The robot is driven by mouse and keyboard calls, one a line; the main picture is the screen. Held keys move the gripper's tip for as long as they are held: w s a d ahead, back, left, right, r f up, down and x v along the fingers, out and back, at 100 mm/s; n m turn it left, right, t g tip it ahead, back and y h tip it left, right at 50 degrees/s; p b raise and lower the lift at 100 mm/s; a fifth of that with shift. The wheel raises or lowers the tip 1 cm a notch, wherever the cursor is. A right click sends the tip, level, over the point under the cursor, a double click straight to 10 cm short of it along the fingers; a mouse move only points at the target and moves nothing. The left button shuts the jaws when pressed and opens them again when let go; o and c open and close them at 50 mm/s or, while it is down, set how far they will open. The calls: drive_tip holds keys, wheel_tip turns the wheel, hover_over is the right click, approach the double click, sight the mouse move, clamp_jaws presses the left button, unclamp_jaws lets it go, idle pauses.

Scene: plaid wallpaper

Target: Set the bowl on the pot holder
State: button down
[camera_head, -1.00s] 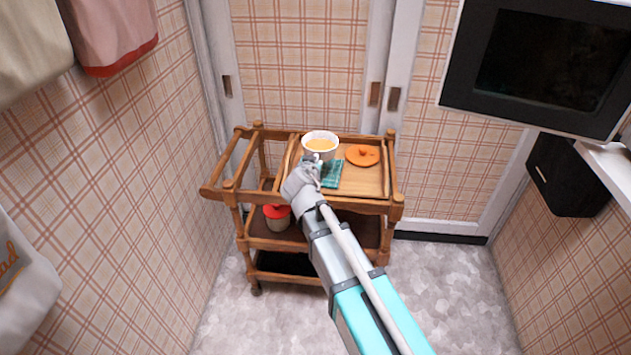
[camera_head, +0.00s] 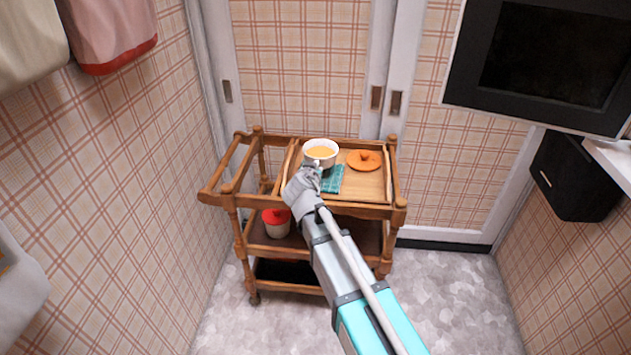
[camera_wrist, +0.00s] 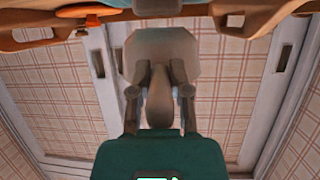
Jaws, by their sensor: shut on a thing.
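The white bowl (camera_head: 320,161) holds something yellow-orange and looks upright. My gripper (camera_head: 314,171) is shut on its handle (camera_wrist: 160,97), and the wrist view shows a finger on each side of that handle. The bowl itself (camera_wrist: 160,55) fills the middle of this upside-down view. The teal checked pot holder (camera_head: 333,181) lies on the cart's tray, partly hidden by the bowl and my gripper. The bowl is over or just behind its far part in the head view. I cannot tell whether they touch.
An orange lid (camera_head: 364,161) lies on the wooden tray, right of the bowl. The wooden cart (camera_head: 398,212) has raised rails around its top. A red-lidded container (camera_head: 276,223) stands on its middle shelf. The tray's right front is bare. Sliding doors stand behind the cart.

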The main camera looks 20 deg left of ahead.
drive_tip(key=shift+w+f+b, duration=0.1)
drive_tip(key=shift+f+b, duration=1.3)
drive_tip(key=shift+f, duration=0.25)
drive_tip(key=shift+f, duration=0.1)
drive_tip(key=c, duration=0.6)
unclamp_jaws()
drive_tip(key=shift+r, duration=0.2)
drive_tip(key=p+v, duration=0.4)
drive_tip(key=v, duration=0.8)
drive_tip(key=shift+p, duration=0.35)
